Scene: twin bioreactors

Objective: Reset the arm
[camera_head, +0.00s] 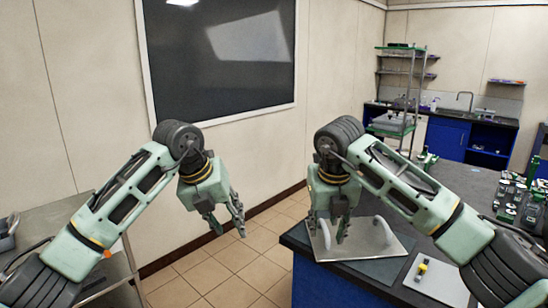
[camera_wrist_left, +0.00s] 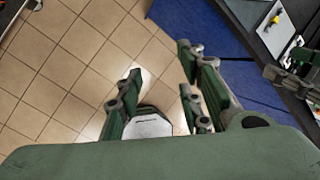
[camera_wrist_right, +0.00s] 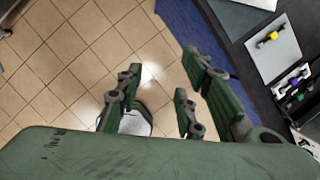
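My left gripper (camera_head: 223,222) hangs pointing down over the tiled floor, left of the dark bench. In the left wrist view its fingers (camera_wrist_left: 162,95) stand apart with nothing between them. My right gripper (camera_head: 328,226) hangs pointing down by the near left corner of the bench, in front of a metal plate with handles (camera_head: 395,244) in the head view. In the right wrist view its fingers (camera_wrist_right: 157,95) are apart and empty, with floor behind. Both arms are bent at the elbow, and the two grippers are apart from each other.
A dark bench (camera_head: 440,180) with blue sides fills the right. A white board (camera_head: 452,283) with a small yellow-and-black item (camera_head: 421,269) lies on it. Several green-and-clear items (camera_head: 520,200) stand further right. A grey table (camera_head: 45,222) is at left. Tiled floor (camera_head: 225,268) lies open between.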

